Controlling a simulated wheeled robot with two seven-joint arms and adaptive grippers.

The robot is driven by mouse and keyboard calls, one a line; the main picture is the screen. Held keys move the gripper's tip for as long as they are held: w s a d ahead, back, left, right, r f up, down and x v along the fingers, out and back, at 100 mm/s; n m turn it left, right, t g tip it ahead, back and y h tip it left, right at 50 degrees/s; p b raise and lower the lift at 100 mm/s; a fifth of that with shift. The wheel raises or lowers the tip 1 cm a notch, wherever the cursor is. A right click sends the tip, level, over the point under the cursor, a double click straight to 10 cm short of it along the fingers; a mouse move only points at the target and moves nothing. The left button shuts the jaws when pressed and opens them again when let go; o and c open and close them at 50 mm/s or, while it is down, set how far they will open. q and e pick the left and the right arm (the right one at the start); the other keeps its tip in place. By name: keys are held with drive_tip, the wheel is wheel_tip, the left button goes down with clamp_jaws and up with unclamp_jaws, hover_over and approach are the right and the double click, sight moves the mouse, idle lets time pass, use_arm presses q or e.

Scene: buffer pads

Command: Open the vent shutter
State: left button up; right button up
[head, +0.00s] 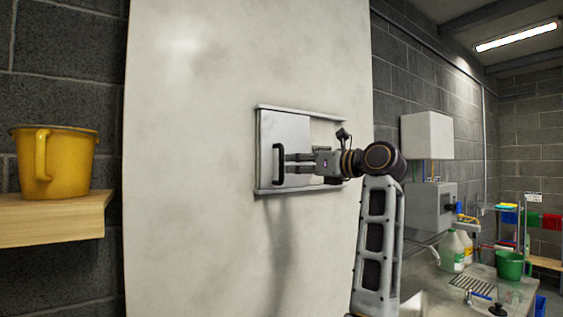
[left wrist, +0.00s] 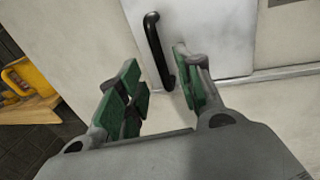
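The vent shutter (head: 296,130) is a light grey sliding plate between an upper and a lower rail on a tall pale panel. It fills the left part of the frame; a paler area shows between the rails to its right. Its upright black bar handle (head: 277,163) is near its left edge. My left gripper (head: 288,163) is at the handle from the right, fingers parted. In the left wrist view, the handle (left wrist: 153,38) appears between the open, green-padded fingers (left wrist: 156,60), with no clear grip on it. My right gripper is not in view.
The pale panel (head: 200,130) is otherwise bare around the shutter. A yellow bucket (head: 60,160) stands on a wooden shelf (head: 50,220) at the left. At the right are a sink counter (head: 425,300), bottles (head: 452,252) and a green bucket (head: 510,265).

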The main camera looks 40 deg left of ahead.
sight(283, 163)
use_arm(q)
drive_tip(key=a, duration=0.2)
drive_tip(key=a+p, duration=0.1)
drive_tip(key=a, duration=0.3)
drive_tip(key=shift+w+r+p, duration=0.1)
drive_tip(key=shift+w+p, duration=0.15)
drive_tip(key=shift+p, duration=0.05)
drive_tip(key=shift+a, duration=0.55)
clamp_jaws()
